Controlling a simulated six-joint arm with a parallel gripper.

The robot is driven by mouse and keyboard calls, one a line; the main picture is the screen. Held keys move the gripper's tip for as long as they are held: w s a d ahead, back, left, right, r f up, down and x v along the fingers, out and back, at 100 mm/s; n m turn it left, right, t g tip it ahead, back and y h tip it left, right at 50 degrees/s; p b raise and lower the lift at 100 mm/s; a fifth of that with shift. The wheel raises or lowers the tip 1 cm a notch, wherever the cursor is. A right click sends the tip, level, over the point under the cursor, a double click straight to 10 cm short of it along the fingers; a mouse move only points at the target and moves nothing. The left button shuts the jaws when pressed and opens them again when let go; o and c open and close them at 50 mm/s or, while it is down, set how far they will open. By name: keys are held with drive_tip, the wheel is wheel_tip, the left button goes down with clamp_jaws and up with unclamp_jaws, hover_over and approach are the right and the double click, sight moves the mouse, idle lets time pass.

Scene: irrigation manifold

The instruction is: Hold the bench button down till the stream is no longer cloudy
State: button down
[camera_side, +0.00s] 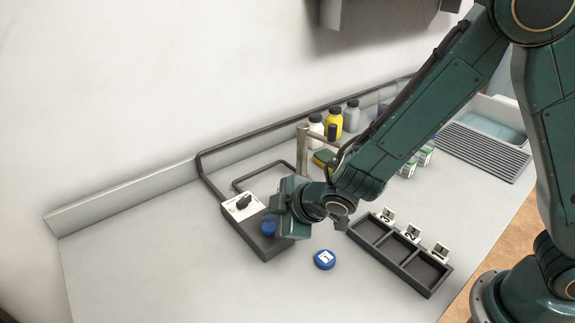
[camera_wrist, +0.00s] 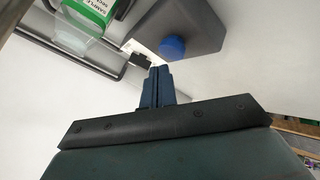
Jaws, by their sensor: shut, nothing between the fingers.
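The bench button is a round blue cap (camera_side: 268,229) on a dark grey box (camera_side: 257,243). In the wrist view the blue button (camera_wrist: 172,47) shows just beyond my fingertips, on the box (camera_wrist: 200,25). My gripper (camera_wrist: 159,70) is shut and empty, its dark fingers together. In the side view my gripper's body (camera_side: 290,212) is over the right side of the box and hides part of it. I cannot tell whether the fingertips touch the button or whether it is pressed. A metal tap (camera_side: 303,150) stands behind; I cannot make out a stream or its clarity.
A white plate with a black switch (camera_side: 240,204) is on the box. A blue numbered disc (camera_side: 324,260) lies to the right, near a three-compartment tray (camera_side: 427,272). The front left bench is clear.

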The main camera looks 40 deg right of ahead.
sight(274, 228)
drive_tip(key=shift+f, duration=1)
idle(1.5)
drive_tip(key=shift+r, duration=0.2)
idle(2.0)
drive_tip(key=shift+r, duration=0.8)
drive_tip(key=shift+r, duration=0.15)
drive_tip(key=shift+r, duration=2.3)
drive_tip(key=shift+d+r, duration=0.1)
drive_tip(key=shift+r, duration=0.05)
